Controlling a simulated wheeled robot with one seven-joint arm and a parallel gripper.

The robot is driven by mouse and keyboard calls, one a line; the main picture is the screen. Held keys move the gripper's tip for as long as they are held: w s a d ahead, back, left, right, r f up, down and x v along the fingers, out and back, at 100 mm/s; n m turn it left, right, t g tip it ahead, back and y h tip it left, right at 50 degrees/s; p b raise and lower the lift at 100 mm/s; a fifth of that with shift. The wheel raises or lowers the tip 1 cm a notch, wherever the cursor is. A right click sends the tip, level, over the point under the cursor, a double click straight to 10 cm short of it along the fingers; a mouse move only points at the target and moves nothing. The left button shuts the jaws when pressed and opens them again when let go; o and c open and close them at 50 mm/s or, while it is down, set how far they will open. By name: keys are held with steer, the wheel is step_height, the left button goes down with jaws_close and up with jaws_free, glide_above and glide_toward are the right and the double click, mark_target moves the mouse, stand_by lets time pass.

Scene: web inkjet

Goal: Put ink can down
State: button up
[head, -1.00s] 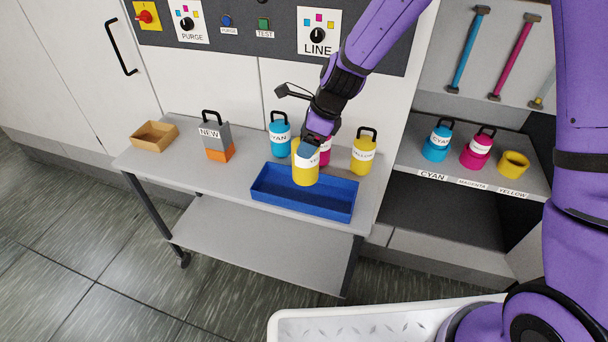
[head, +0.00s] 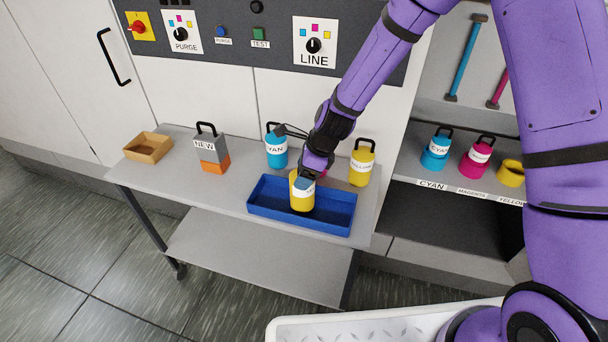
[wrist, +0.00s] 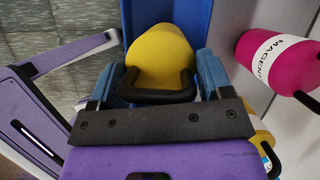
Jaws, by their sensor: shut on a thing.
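My gripper (head: 305,180) is shut on a yellow ink can (head: 302,201) with a white label. The wrist view shows the yellow can (wrist: 160,58) between the two blue fingers, with its black handle in front. In the head view the can is upright in the blue tray (head: 265,208) on the grey table. Whether its base touches the tray floor I cannot tell. Part of the can's top and label is hidden by my gripper.
On the table behind the tray stand a cyan can (head: 276,152), a partly hidden magenta can (wrist: 272,62) and another yellow can (head: 361,165). To the left are a grey-orange NEW container (head: 212,152) and a tan box (head: 148,148). A shelf at right holds more cans.

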steer(key=shift+f, duration=0.6)
steer(key=o, duration=1.2)
steer(key=shift+f, duration=0.1)
steer(key=v, duration=1.2)
steer(key=shift+s, duration=0.1)
